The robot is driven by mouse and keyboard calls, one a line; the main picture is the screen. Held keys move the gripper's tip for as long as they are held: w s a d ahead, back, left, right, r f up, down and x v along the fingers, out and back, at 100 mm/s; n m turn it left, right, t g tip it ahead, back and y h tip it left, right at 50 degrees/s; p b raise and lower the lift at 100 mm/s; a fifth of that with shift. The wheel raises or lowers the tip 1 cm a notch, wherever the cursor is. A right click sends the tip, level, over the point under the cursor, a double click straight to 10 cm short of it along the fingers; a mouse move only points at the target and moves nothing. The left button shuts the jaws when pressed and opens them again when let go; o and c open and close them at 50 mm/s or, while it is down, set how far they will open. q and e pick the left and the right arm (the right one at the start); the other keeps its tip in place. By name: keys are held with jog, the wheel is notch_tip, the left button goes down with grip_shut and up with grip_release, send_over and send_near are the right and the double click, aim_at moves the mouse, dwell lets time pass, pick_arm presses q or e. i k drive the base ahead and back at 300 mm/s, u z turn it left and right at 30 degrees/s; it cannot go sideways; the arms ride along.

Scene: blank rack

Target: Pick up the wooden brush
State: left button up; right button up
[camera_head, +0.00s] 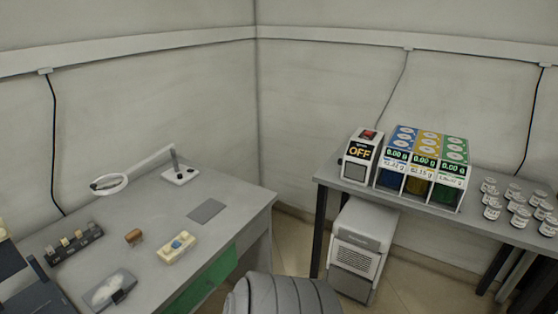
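A small brown wooden piece (133,237), which looks like the wooden brush, lies on the grey desk (150,210) at the left. It is small in the picture, so its bristles cannot be made out. It lies between a dark rack (75,246) with several small blocks and a cream tray (176,249) with a blue item on it. Nothing touches the brown piece. Neither of my grippers is in view.
A magnifier lamp (110,184) stands behind the brown piece. A grey flat pad (206,210) and a grey dish with white content (110,291) are also on the desk. The right table holds an OFF box (359,157), colored dispensers (423,170) and several jars (517,206).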

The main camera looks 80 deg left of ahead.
aim_at(134, 237)
jog(key=u, duration=3.95)
